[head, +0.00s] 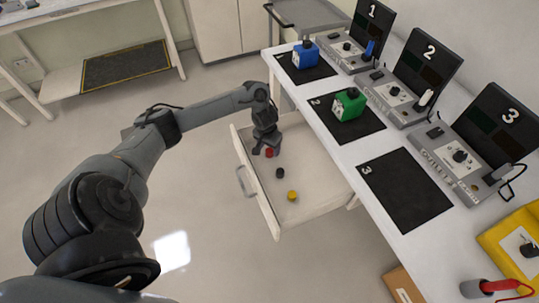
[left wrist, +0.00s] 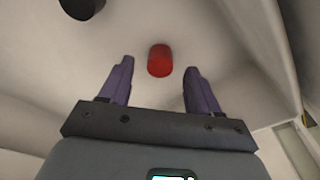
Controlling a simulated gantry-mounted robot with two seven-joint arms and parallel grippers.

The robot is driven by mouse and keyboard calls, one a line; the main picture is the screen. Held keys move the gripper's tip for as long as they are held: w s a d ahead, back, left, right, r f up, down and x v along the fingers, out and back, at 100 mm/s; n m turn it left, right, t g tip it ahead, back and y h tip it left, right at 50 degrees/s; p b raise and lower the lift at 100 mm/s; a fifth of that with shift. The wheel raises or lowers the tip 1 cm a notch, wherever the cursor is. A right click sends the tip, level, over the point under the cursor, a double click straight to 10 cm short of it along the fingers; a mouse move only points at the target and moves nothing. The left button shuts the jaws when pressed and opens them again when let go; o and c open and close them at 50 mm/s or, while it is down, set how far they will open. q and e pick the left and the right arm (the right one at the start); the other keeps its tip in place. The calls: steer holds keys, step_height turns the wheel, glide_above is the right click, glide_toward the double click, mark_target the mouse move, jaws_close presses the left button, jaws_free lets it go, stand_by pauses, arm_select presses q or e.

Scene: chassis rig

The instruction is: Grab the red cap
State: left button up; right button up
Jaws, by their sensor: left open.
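The red cap (head: 269,152) lies in the open drawer (head: 318,172), towards its left end. My left gripper (head: 264,149) is down in the drawer right by the cap. In the left wrist view the red cap (left wrist: 160,61) shows just beyond and between the two purple fingertips (left wrist: 160,68). The fingers are open, with a gap on either side of the cap, and hold nothing. My right gripper is not in view.
A black cap (head: 280,173) and a yellow cap (head: 292,196) also lie in the drawer. The drawer front with its handle (head: 246,181) stands at the left. The white bench (head: 345,151) with numbered black mats is above and to the right.

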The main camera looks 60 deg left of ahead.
arm_select(q)
steer(key=shift+w+f, duration=0.1)
steer(key=shift+f, duration=0.85)
steer(key=shift+a, duration=0.1)
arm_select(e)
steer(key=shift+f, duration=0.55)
arm_select(q)
steer(key=shift+c, duration=0.3)
steer(key=c, duration=1)
steer(key=shift+r, duration=0.15)
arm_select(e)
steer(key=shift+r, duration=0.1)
